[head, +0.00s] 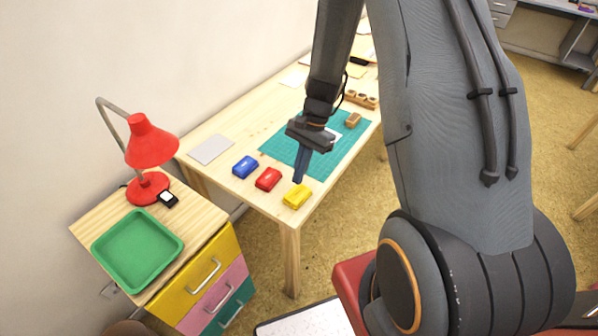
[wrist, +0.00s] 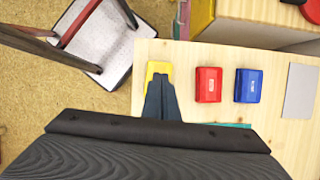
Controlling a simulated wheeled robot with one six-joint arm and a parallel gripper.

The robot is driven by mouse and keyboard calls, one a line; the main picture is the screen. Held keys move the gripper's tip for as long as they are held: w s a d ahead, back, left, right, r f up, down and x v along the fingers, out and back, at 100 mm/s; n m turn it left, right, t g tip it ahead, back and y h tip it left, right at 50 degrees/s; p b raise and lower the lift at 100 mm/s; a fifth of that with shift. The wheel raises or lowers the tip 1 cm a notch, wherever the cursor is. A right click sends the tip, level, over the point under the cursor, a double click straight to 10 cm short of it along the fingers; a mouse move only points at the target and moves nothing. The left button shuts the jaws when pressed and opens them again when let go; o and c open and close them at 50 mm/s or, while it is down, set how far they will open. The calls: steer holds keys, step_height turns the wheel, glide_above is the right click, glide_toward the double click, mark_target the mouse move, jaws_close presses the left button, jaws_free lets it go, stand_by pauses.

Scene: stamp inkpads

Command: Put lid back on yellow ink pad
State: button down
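The yellow ink pad (head: 297,196) sits near the front corner of the wooden table, a small yellow block with a light mark on top. It also shows in the wrist view (wrist: 158,67), partly hidden by my fingertips. I cannot make out a separate lid for it. My gripper (head: 298,180) points down, with its fingertips just behind and above the yellow pad in the head view. In the wrist view my gripper (wrist: 161,79) has its two dark fingers close together, with nothing visible between them. I cannot tell whether the tips touch the pad.
A red ink pad (head: 268,178) and a blue ink pad (head: 245,167) sit in line to the left. A green cutting mat (head: 345,151) lies behind, with wooden stamps (head: 353,119). A grey sheet (head: 211,149) lies at the table's left. A chair (wrist: 107,40) stands beside the table.

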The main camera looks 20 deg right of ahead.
mark_target(296, 194)
steer(key=shift+f+b, duration=0.5)
steer(key=shift+f, duration=0.5)
steer(key=shift+f, duration=0.35)
steer(key=shift+f+b, duration=0.8)
steer(key=shift+f, duration=0.2)
step_height(296, 194, up, 7)
steer(key=p, duration=0.5)
stand_by(0.5)
stand_by(0.3)
